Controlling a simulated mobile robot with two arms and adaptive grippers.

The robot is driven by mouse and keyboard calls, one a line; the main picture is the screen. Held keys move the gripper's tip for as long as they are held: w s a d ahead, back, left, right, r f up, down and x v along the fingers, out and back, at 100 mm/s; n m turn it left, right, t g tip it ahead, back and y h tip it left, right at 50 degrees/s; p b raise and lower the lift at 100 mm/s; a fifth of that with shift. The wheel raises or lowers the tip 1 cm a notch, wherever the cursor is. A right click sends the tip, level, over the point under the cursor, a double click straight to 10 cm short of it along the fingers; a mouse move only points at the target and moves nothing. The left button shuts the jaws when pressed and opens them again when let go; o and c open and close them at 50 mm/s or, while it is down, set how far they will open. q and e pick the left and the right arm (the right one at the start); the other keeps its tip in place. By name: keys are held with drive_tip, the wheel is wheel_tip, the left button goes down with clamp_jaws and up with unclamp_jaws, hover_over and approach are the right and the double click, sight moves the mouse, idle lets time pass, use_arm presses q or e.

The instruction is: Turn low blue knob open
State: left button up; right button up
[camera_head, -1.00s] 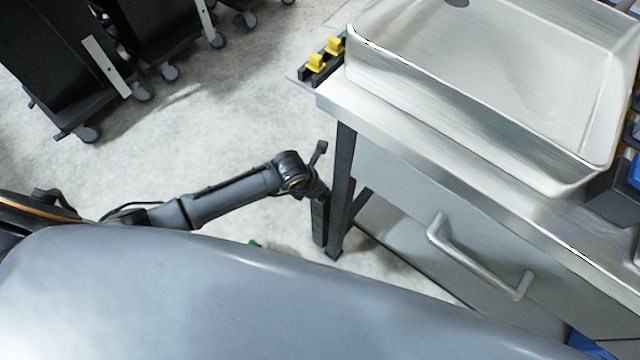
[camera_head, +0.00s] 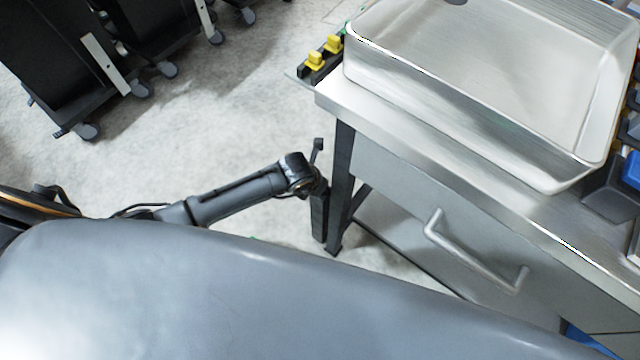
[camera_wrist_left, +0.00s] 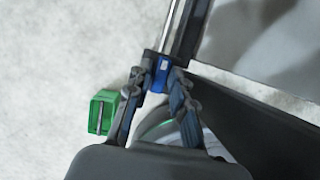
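In the left wrist view, the blue knob (camera_wrist_left: 160,72) sits at the lower end of a shiny metal pipe (camera_wrist_left: 180,30). My left gripper (camera_wrist_left: 161,78) has its two fingertips on either side of the knob, close against it, and appears shut on it. Part of the knob is hidden by the fingers. In the head view, my left arm reaches in from the left to beside the table leg; the fingertips and the knob cannot be made out there. My right gripper is not in view.
A green block-shaped part (camera_wrist_left: 103,112) is just left of the fingers. In the head view, a steel table (camera_head: 335,100) carries a metal tray (camera_head: 440,95) and yellow pieces (camera_head: 315,59). A drawer handle (camera_head: 475,250) sticks out. Black wheeled carts stand upper left; floor between is clear.

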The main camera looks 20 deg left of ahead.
use_arm(q)
drive_tip(key=shift+o, duration=0.5)
drive_tip(key=shift+r, duration=0.15)
drive_tip(key=v, duration=1.1)
drive_tip(key=shift+s+r, duration=0.2)
drive_tip(key=shift+r, duration=0.05)
drive_tip(key=shift+a, duration=0.1)
